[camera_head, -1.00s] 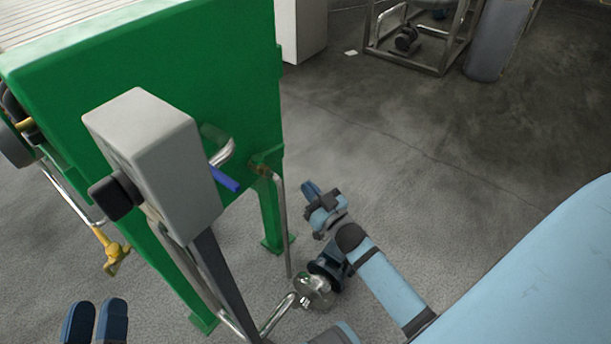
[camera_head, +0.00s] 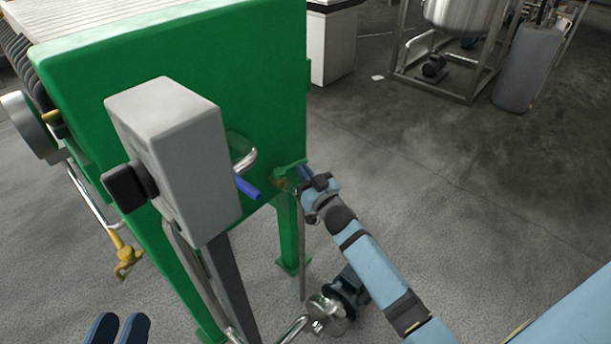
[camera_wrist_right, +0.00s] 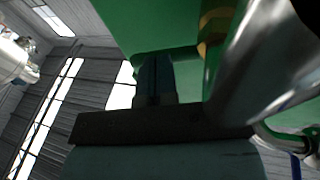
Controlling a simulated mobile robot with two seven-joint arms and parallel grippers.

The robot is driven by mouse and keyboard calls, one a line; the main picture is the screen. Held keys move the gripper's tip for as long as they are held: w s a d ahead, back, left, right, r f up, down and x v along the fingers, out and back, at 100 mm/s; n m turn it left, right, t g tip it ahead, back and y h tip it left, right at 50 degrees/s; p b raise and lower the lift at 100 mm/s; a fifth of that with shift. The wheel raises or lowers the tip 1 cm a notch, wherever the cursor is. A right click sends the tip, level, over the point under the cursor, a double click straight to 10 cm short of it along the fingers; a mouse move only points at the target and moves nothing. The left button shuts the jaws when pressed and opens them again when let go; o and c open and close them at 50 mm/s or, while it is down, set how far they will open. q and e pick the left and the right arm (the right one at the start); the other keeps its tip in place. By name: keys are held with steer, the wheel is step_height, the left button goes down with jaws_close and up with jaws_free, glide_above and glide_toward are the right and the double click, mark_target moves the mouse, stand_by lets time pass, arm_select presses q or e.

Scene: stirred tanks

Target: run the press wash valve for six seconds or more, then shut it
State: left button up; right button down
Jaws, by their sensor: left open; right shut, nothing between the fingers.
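The press end is a green plate (camera_head: 265,80) on green legs. A blue lever (camera_head: 247,188) sticks out beside a bent metal pipe on it. A yellow-handled valve (camera_head: 125,258) hangs at the left. No label shows which is the wash valve. My right gripper (camera_head: 306,175) is shut and empty at the plate's lower right corner, beside a brass fitting (camera_head: 281,184); contact cannot be told. Its shut fingers (camera_wrist_right: 154,80) show against green in the wrist view, with a brass ring (camera_wrist_right: 215,28) to their right. My left gripper (camera_head: 118,328) is open and empty at the bottom left.
A grey box (camera_head: 178,150) on a post, with a black knob, stands before the press. A pump (camera_head: 330,310) sits on the floor below my right arm. A tank frame (camera_head: 440,80) and a grey cylinder (camera_head: 527,70) stand at the back. The floor at right is clear.

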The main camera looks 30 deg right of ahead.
arm_select(q)
steer(key=shift+n+t, duration=0.3)
steer(key=shift+t, duration=0.5)
steer(key=shift+s+a+r+p, duration=0.1)
steer(key=shift+a+r+p, duration=0.1)
steer(key=shift+r+p, duration=0.6)
steer(key=shift+w+a+r+p, duration=0.1)
steer(key=shift+a+r+p, duration=0.05)
steer(key=shift+r+p, duration=0.65)
steer(key=shift+s+a+r+p, duration=0.1)
steer(key=shift+a+r+p, duration=0.1)
steer(key=shift+r+p, duration=0.6)
arm_select(e)
steer(key=shift+w+d+n+g+y, duration=0.1)
steer(key=shift+w+n+g+y, duration=0.15)
steer(key=shift+n+y, duration=0.5)
steer(key=shift+w+d+n+g+y, duration=0.1)
steer(key=shift+w+n+g+y, duration=0.15)
steer(key=shift+y, duration=0.8)
steer(key=shift+w+d+n+g+y, duration=0.1)
steer(key=shift+w+n+g+y, duration=0.15)
steer(key=shift+n+y, duration=0.5)
arm_select(q)
steer(key=shift+f, duration=0.2)
